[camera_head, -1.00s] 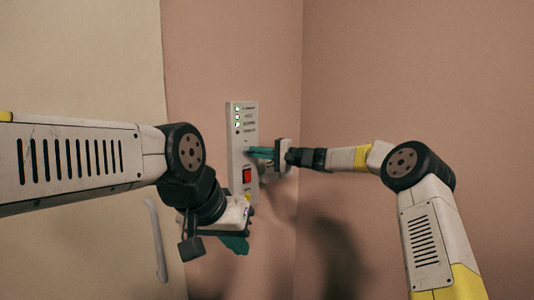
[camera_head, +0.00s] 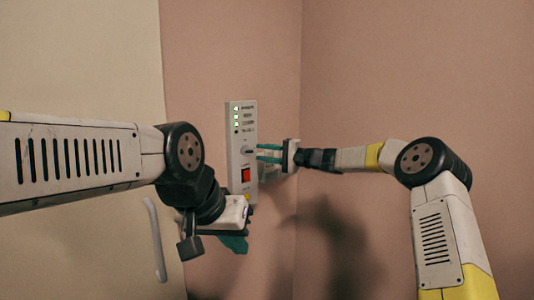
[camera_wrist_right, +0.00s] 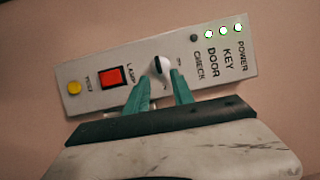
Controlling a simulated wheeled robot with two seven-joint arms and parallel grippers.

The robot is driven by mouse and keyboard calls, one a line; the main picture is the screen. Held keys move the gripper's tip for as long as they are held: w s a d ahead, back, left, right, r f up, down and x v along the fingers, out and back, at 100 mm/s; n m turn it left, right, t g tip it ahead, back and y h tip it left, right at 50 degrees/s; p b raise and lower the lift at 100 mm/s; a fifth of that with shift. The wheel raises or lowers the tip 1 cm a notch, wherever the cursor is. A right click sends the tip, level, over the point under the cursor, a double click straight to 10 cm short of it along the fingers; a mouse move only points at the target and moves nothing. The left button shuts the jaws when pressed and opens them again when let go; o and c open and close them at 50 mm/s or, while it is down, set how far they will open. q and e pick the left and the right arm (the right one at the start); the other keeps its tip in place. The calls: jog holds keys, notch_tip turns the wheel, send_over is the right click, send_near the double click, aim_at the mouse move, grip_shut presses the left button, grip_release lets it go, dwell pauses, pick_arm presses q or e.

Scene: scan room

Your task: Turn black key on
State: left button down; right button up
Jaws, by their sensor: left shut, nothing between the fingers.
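The black key (camera_head: 248,151) is a small knob on the white panel (camera_head: 235,161) on the pink wall. In the right wrist view the key (camera_wrist_right: 160,67) sits on a round dial, just ahead of and between the teal fingertips. My right gripper (camera_head: 259,152) faces the panel from the right. Its fingers (camera_wrist_right: 160,77) are apart with a gap around the key's line; I cannot tell if either touches it. My left gripper (camera_head: 236,244) is shut and empty below the panel.
The panel has a red switch (camera_wrist_right: 111,77), a yellow button (camera_wrist_right: 74,88) and a column of indicators. Three lights (camera_wrist_right: 223,31) are lit and the check lamp (camera_wrist_right: 194,38) is dark. A pale handle (camera_head: 155,240) is at the lower left. A wall corner lies just right of the panel.

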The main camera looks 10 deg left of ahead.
jog(key=v, duration=0.4)
jog(key=shift+s+d, duration=0.1)
jog(key=shift+d, duration=0.2)
jog(key=s+d+n+g+h, duration=0.2)
jog(key=s+n+h, duration=0.3)
jog(key=s, duration=1.1)
jog(key=s+d+f+t+h, duration=0.1)
jog(key=s+d+f+h, duration=0.2)
jog(key=s+d, duration=0.9)
jog(key=s+d+f+m+t+h, duration=0.1)
jog(key=s+d+f+t+h, duration=0.1)
jog(key=s+d+h, duration=0.5)
jog(key=s+d+f, duration=0.1)
jog(key=s+d, duration=0.5)
jog(key=s, duration=0.2)
jog(key=shift+s+d, duration=0.35)
